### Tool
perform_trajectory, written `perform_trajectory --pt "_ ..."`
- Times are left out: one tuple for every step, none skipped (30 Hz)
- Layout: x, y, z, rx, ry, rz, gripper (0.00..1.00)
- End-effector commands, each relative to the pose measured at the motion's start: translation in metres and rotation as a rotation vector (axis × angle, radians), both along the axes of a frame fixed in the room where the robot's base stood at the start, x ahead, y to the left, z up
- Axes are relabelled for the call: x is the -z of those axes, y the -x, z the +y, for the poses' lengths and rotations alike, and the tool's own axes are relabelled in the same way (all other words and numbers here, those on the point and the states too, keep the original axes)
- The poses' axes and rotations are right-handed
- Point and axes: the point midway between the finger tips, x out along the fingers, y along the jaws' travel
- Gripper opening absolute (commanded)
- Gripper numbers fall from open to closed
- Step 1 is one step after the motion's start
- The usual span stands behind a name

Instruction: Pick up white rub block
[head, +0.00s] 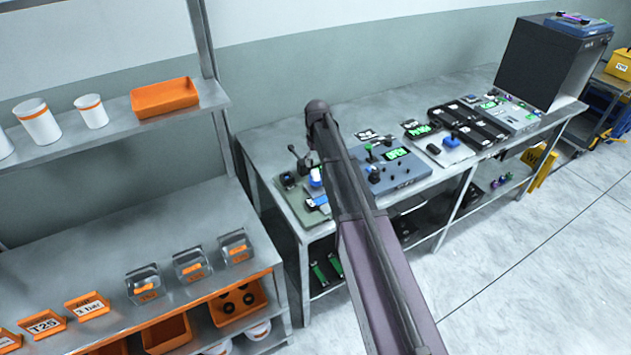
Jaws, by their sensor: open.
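A small white piece (316,181), which may be the white rub block, shows on the green-grey board (296,206) at the left end of the steel bench. It is partly covered by my arm, and I cannot make out its full shape. A dark lever-like part stands just left of it. A blue and white item (317,203) lies in front of it. My arm rises from the bottom of the head view and crosses in front of the bench. My gripper cannot be made out; it seems hidden behind the arm.
A blue-grey control box (408,176) with a green display stands right of my arm. More devices and a dark cabinet (552,62) follow along the bench. A steel shelf (190,110) with white cups and orange trays stands left.

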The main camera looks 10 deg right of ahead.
Motion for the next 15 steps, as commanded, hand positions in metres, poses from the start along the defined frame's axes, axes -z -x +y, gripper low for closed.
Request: perform_trajectory --pt "0.0003 0.0001 -0.0001 0.0 0.0 0.0 0.74" --pt "0.0001 0.0 -0.0002 0.0 0.0 0.0 0.74" --pt "-0.0001 -0.0001 -0.0002 0.0 0.0 0.0 0.74" --pt "-0.0002 -0.0001 -0.0003 0.0 0.0 0.0 0.74" --pt "-0.0002 0.0 -0.0003 0.0 0.0 0.0 0.74" --pt "-0.0002 0.0 -0.0003 0.0 0.0 0.0 0.74" --pt "-0.0002 0.0 -0.0003 0.0 0.0 0.0 0.74" --pt "-0.0002 0.0 -0.0004 0.0 0.0 0.0 0.74" --pt "0.0 0.0 -0.0004 0.001 0.0 0.0 0.74" --pt "0.0003 0.0 -0.0004 0.001 0.0 0.0 0.74" --pt "0.0008 0.0 -0.0004 0.001 0.0 0.0 0.74" --pt "0.0018 0.0 -0.0004 0.001 0.0 0.0 0.74" --pt "0.0027 0.0 -0.0003 0.001 0.0 0.0 0.74" --pt "0.0039 -0.0001 -0.0003 0.001 0.0 0.0 0.74" --pt "0.0058 -0.0001 -0.0001 0.001 0.0 0.0 0.74"
